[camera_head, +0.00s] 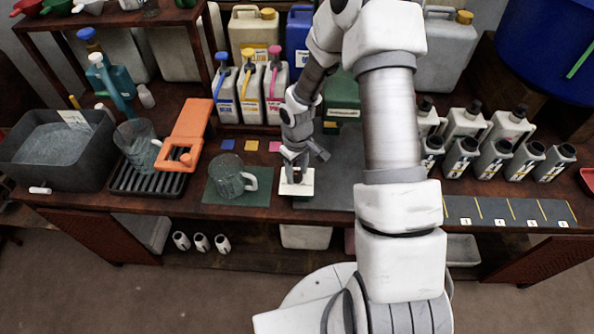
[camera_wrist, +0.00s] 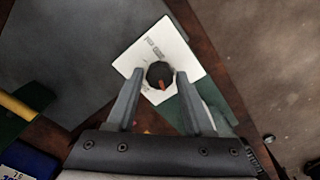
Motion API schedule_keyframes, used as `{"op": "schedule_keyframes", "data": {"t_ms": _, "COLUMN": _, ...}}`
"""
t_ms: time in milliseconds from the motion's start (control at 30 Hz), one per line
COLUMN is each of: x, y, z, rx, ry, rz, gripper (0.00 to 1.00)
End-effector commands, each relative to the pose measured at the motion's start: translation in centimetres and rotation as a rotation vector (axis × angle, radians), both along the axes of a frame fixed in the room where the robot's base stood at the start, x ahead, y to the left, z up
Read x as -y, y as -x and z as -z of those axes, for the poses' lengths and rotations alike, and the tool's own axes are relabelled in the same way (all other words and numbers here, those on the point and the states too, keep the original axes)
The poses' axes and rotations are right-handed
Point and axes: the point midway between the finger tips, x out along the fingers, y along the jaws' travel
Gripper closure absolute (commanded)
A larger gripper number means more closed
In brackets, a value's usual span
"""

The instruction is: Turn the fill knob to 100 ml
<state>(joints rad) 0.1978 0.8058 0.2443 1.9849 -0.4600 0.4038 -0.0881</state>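The fill knob (camera_wrist: 160,75) is a round black knob with an orange pointer mark, seen from above in the wrist view. It sits on a white plate (camera_wrist: 138,52) with small dark print that I cannot read. In the head view the white plate (camera_head: 297,188) lies near the bench's front edge, and the knob is hidden by my gripper. My gripper (camera_wrist: 155,80) is open, with one finger on each side of the knob. A gap shows beside the fingers, and I cannot tell whether they touch the knob. In the head view my gripper (camera_head: 294,165) points down over the plate.
A glass jug (camera_head: 229,175) stands on a green mat (camera_head: 210,195) left of the plate. An orange stand (camera_head: 186,130) and another jug (camera_head: 137,145) on a black rack (camera_head: 150,182) are farther left. Several grey jerrycans (camera_head: 495,157) stand right. A dark mat (camera_head: 335,180) is clear beside the plate.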

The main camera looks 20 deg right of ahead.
Motion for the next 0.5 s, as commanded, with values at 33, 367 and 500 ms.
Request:
{"op": "schedule_keyframes", "data": {"t_ms": 33, "x": -0.01, "y": 0.0, "z": -0.01, "rx": 0.0, "ry": 0.0, "rz": 0.0, "gripper": 0.37}}
{"op": "schedule_keyframes", "data": {"t_ms": 367, "x": 0.01, "y": 0.0, "z": -0.04, "rx": 0.0, "ry": 0.0, "rz": 0.002, "gripper": 0.28}}
{"op": "schedule_keyframes", "data": {"t_ms": 500, "x": 0.04, "y": -0.05, "z": -0.95, "rx": 0.001, "ry": 0.0, "rz": 0.003, "gripper": 0.28}}
